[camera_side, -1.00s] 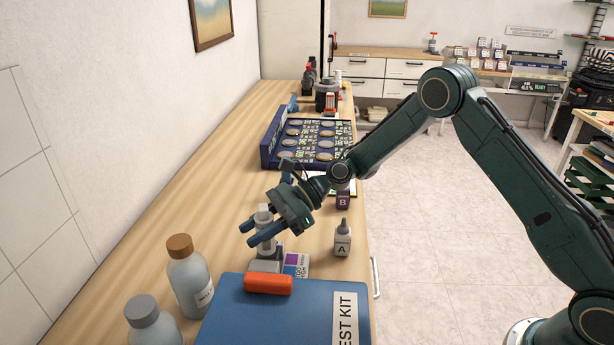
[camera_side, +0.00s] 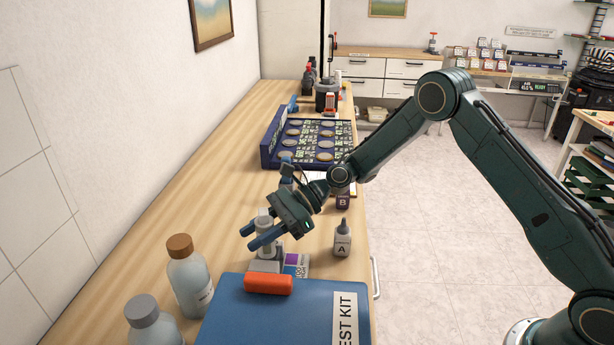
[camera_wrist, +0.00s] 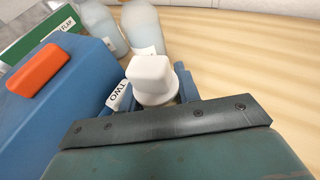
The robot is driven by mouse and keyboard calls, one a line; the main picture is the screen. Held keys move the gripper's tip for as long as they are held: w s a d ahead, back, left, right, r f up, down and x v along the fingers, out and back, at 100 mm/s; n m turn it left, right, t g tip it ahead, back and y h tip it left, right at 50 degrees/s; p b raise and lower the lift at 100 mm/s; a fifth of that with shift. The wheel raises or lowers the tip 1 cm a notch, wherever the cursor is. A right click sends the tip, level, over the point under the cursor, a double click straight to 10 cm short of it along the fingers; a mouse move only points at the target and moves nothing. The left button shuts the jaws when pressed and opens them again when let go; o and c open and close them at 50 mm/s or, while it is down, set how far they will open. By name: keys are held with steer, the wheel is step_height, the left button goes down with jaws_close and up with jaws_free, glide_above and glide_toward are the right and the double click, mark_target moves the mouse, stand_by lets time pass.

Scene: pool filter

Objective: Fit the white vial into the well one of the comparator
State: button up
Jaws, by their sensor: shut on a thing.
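The white vial (camera_side: 264,218) stands upright between the blue fingers of my gripper (camera_side: 256,236), which is shut on it. In the wrist view the vial's white cap (camera_wrist: 153,76) sticks up between the fingers. The comparator (camera_side: 266,265) is the small grey block directly below the vial, with a purple and white card beside it. In the wrist view a label reading TWO (camera_wrist: 119,96) shows just left of the vial. Well one and the vial's lower end are hidden, so I cannot tell whether the vial is in a well.
A blue test kit case (camera_side: 285,315) with an orange handle (camera_side: 268,283) lies in front. Two bottles (camera_side: 189,275) stand at the left. Dropper bottle A (camera_side: 342,240) is right of my gripper, bottle B (camera_side: 342,200) behind it. Bare wood lies left of the gripper.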

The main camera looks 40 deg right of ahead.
steer(key=shift+f, duration=1.5)
stand_by(0.8)
steer(key=o, duration=1.5)
steer(key=shift+o, duration=0.2)
steer(key=shift+r, duration=0.15)
steer(key=shift+r, duration=4.35)
steer(key=shift+r, duration=0.1)
